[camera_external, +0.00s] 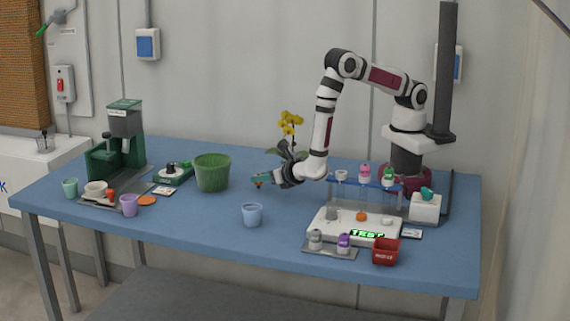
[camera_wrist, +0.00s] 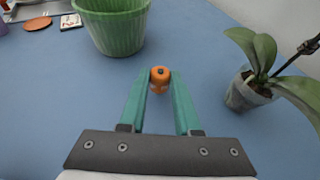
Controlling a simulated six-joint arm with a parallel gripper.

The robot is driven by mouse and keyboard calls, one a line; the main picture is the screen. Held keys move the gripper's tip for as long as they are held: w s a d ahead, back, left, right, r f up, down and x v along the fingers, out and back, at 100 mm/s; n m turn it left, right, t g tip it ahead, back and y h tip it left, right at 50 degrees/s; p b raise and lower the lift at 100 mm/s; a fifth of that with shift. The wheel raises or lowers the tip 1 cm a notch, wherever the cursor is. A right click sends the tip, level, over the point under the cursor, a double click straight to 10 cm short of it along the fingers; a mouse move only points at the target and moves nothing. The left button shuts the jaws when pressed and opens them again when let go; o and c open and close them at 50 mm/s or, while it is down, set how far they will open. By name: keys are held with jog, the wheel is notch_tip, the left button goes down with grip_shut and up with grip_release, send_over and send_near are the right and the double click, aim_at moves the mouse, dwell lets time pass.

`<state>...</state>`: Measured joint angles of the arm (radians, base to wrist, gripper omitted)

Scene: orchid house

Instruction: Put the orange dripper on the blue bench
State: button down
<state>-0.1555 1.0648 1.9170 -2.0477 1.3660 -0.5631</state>
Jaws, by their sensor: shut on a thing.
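My gripper (camera_external: 264,181) is shut on the orange dripper (camera_wrist: 159,75), which shows between the tips of its teal fingers in the wrist view (camera_wrist: 160,90). In the external view only a small orange bit of the dripper (camera_external: 258,185) shows at the fingertips. The blue bench (camera_external: 190,235) spreads below, and its bare surface (camera_wrist: 85,100) fills much of the wrist view. I cannot tell how far the dripper is above the bench or whether it touches it.
A green ribbed pot (camera_external: 212,173) stands left of my gripper, and a yellow-flowered orchid (camera_external: 290,128) is behind it.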

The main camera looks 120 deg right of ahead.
jog(key=shift+f, duration=0.3)
jog(key=c, duration=0.6)
grip_release()
